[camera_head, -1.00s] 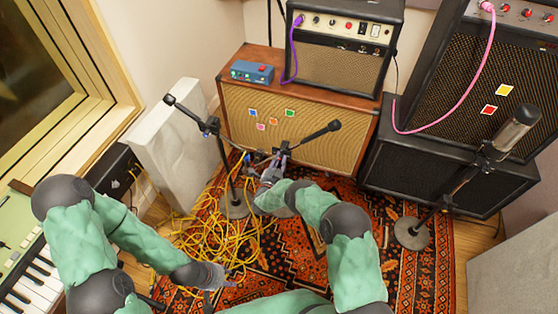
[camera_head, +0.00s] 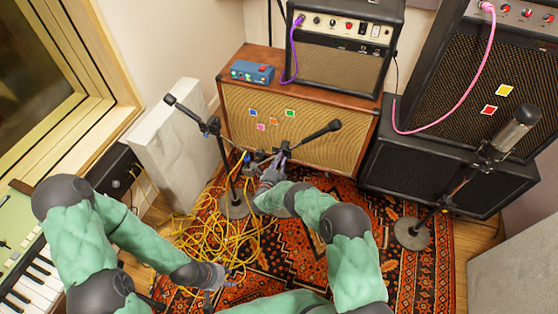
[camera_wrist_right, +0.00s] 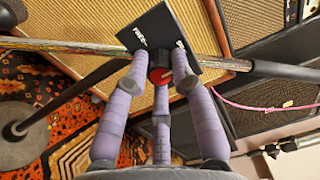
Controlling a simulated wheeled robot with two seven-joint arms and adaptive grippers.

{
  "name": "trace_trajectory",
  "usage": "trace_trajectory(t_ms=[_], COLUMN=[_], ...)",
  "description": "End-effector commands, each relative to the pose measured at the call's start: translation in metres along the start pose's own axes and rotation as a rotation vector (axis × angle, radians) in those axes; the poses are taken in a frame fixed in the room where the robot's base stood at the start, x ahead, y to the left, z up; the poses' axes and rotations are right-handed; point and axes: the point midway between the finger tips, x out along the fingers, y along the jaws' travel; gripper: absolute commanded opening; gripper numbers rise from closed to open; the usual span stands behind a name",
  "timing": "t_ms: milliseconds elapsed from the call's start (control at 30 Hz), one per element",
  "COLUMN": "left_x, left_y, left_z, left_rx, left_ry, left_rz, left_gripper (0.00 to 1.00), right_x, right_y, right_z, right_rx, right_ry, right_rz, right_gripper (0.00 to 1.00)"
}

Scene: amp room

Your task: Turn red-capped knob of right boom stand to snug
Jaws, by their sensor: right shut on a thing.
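The red-capped knob (camera_wrist_right: 160,76) sits between the three purple fingers of my right gripper (camera_wrist_right: 160,80) in the right wrist view. The fingers are shut around it, and a pale mark shows on the red cap. Behind the knob is a black plate (camera_wrist_right: 183,27) with white lettering; part reads "FREE", and the rest is partly covered by a finger. In the head view my right gripper (camera_head: 272,172) is at the boom (camera_head: 312,137) that rises to the right; the knob itself is hidden there. My left gripper (camera_head: 213,277) is low over the rug, its fingers too small to read.
Another stand (camera_head: 228,165) with a boom is just left of my right gripper. Yellow cables (camera_head: 205,235) lie tangled on the rug. A microphone stand (camera_head: 413,233) stands further right. A tan-fronted cabinet (camera_head: 345,140) stands close behind the boom.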

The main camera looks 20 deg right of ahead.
Motion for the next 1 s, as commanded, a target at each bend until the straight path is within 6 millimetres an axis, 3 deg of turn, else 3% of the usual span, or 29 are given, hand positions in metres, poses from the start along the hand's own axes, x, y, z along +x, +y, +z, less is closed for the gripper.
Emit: trace_trajectory(t_ms=[333,367,433,800,1000], left_x=[0.0,0.0,0.0,0.0,0.0], left_y=[0.0,0.0,0.0,0.0,0.0], left_z=[0.0,0.0,0.0,0.0,0.0], left_rx=[0.0,0.0,0.0,0.0,0.0], left_ry=[0.0,0.0,0.0,0.0,0.0], left_rz=[0.0,0.0,0.0,0.0,0.0], left_gripper=[0.4,0.4,0.4,0.4,0.4], right_x=[0.004,0.004,0.004,-0.001,-0.024], right_y=[-0.002,-0.002,-0.002,0.0,0.001], right_z=[-0.007,-0.007,-0.007,-0.003,-0.001], right_rx=[0.005,0.004,0.004,0.002,0.001], right_ry=[0.02,0.02,0.019,0.007,0.003], right_rz=[-0.005,-0.005,-0.005,0.0,0.002], right_gripper=[0.0,0.28,0.48,0.48,0.48])
